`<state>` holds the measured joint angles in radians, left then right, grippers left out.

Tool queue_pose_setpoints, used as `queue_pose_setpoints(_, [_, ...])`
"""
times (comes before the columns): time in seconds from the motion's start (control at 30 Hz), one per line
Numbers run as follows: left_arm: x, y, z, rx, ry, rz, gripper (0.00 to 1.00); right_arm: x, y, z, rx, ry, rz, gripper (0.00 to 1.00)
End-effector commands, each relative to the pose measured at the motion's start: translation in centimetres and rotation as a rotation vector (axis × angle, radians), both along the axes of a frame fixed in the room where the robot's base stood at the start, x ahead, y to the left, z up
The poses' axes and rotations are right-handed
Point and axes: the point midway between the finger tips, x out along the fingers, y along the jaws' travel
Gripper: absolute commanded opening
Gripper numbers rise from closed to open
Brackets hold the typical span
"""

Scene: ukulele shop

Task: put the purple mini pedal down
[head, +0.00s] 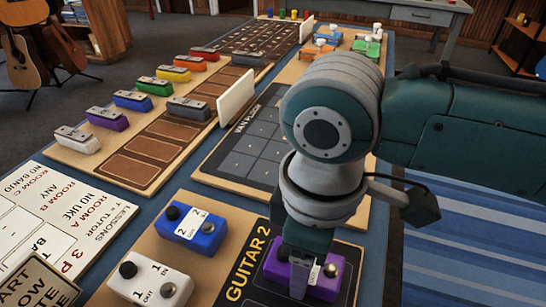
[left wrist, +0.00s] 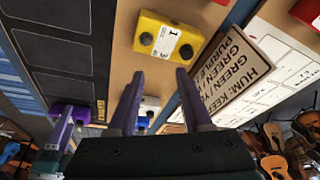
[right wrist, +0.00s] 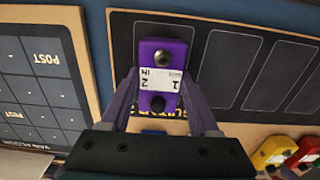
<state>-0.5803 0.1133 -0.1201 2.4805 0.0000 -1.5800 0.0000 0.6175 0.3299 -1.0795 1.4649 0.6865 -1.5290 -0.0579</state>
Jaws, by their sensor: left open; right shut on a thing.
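The purple mini pedal (head: 330,276) is at the dark panel of the board marked GUITAR 2 (head: 247,262), in the head view's lower middle. My right gripper (head: 304,268) comes down on it from above. In the right wrist view the pedal (right wrist: 175,50) is upright between the fingers of my right gripper (right wrist: 163,88), which is shut on it. It lies over the panel's end slot beside the lettering; I cannot tell whether its base touches. My left gripper (left wrist: 158,76) is open and empty, pointing toward a yellow pedal (left wrist: 165,38); it is outside the head view.
A blue pedal (head: 201,231) and a white pedal (head: 150,284) stand on the tan strip left of the panel. Free slots (right wrist: 230,68) lie beside the purple pedal.

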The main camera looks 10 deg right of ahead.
Motion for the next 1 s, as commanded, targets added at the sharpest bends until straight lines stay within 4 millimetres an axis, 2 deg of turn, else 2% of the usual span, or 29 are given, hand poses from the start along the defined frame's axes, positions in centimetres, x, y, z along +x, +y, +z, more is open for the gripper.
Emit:
queue_pose_setpoints(0.1, [0.0,0.1,-0.1,0.002,0.000,-0.002,0.50,0.0,0.0,-0.3,0.000,0.000,-0.001,0.00])
queue_pose_setpoints(0.13, [0.0,0.1,-0.1,0.003,0.000,-0.002,0.50,0.0,0.0,-0.3,-0.001,0.001,-0.001,0.64])
queue_pose_setpoints(0.37, [0.0,0.2,-0.1,0.010,0.001,-0.006,0.50,0.0,0.0,-0.2,-0.001,0.001,-0.001,0.90])
queue_pose_setpoints(0.63, [0.0,0.3,-0.1,0.011,0.000,-0.007,0.50,0.0,0.0,-0.1,0.000,0.000,-0.001,0.92])
queue_pose_setpoints(0.73, [0.0,0.3,0.3,0.011,0.000,-0.007,0.50,0.1,0.0,0.7,0.000,-0.001,0.000,0.92])
queue_pose_setpoints(0.87, [0.0,0.3,1.2,0.011,0.000,-0.006,0.50,0.1,0.0,3.1,0.001,-0.003,0.001,0.92])
queue_pose_setpoints(1.0, [0.0,0.2,2.2,0.009,0.001,-0.005,0.50,0.1,0.0,6.5,0.001,-0.003,0.001,0.92])
